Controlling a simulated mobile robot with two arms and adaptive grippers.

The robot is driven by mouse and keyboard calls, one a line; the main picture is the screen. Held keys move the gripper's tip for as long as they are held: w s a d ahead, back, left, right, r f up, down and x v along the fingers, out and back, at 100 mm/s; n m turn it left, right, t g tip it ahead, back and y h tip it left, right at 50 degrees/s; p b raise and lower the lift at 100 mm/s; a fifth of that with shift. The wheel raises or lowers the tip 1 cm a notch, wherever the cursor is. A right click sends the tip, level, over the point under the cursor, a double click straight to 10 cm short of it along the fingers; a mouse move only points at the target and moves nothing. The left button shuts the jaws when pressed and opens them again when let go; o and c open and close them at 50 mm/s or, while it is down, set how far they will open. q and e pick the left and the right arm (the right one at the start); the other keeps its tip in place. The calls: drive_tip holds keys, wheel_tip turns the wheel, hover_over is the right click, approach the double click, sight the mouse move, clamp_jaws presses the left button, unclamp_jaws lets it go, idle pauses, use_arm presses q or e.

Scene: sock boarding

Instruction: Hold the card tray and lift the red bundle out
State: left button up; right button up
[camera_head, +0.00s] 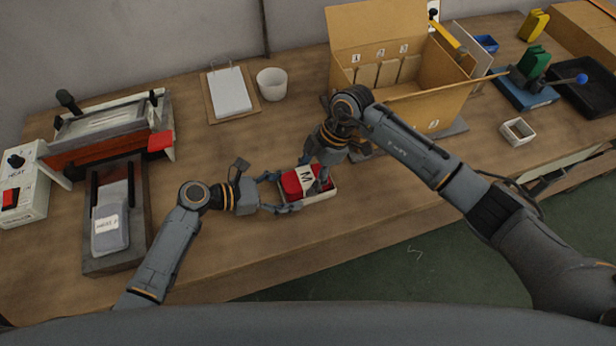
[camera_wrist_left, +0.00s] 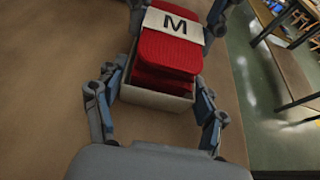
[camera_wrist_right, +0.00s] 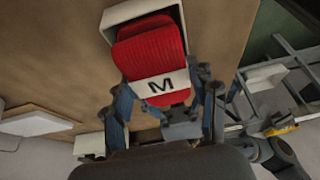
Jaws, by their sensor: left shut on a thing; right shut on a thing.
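The red bundle (camera_head: 293,183) has a white band marked M and lies in the white card tray (camera_head: 322,196) near the table's front edge. In the left wrist view the bundle (camera_wrist_left: 168,53) rises above the rim of the tray (camera_wrist_left: 155,98). My left gripper (camera_head: 279,193) is shut on the tray's near end, with a finger on each side wall. My right gripper (camera_head: 314,182) comes down from above and is shut on the bundle. In the right wrist view its fingers flank the banded part of the bundle (camera_wrist_right: 150,52), and the tray (camera_wrist_right: 140,10) shows beyond.
A large open carton (camera_head: 385,60) with numbered slots stands behind my right arm. A heat sealer (camera_head: 110,130) and a dark board with a grey pack (camera_head: 110,220) are at left. A clipboard (camera_head: 231,92) and white cup (camera_head: 272,83) stand behind. Table between is clear.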

sight(309, 176)
use_arm(q)
drive_tip(key=shift+f, duration=0.1)
use_arm(e)
wheel_tip(309, 176, up, 10)
use_arm(q)
drive_tip(key=o, duration=1.2)
use_arm(e)
drive_tip(key=shift+w, duration=0.1)
use_arm(q)
drive_tip(key=shift+a, duration=0.1)
drive_tip(key=v, duration=1.2)
